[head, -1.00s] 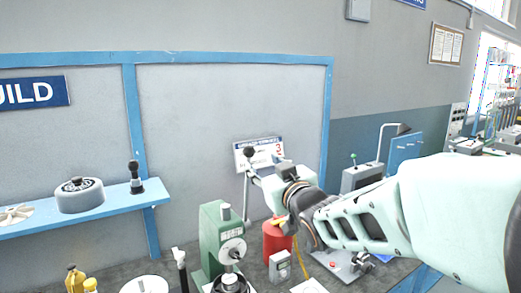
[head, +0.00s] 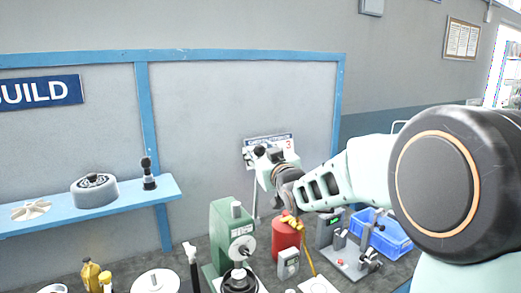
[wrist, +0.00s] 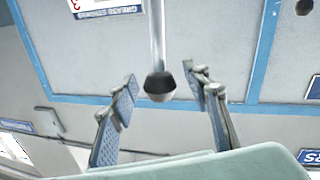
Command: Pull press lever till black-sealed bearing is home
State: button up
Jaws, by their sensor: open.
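The green arbor press (head: 226,222) stands on the bench in the head view. Its metal lever rod (head: 256,200) rises beside it and ends in a black knob (head: 259,151). In the wrist view the rod (wrist: 157,35) comes from the top edge and the black knob (wrist: 159,87) shows between the two fingers. My gripper (wrist: 160,82) is open around the knob's place in that picture, with visible space on both sides. In the head view my gripper (head: 268,162) is at the lever's top. A dark round part (head: 240,281) sits under the press ram; I cannot make out the bearing's seal.
A red cylinder (head: 285,235) and a grey meter (head: 288,263) stand right of the press. A blue crate (head: 385,236) is farther right. A blue shelf (head: 130,200) is on the left. A sign (head: 268,141) hangs behind the lever.

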jog(key=shift+w, duration=0.1)
jog(key=shift+c, duration=0.6)
grip_shut()
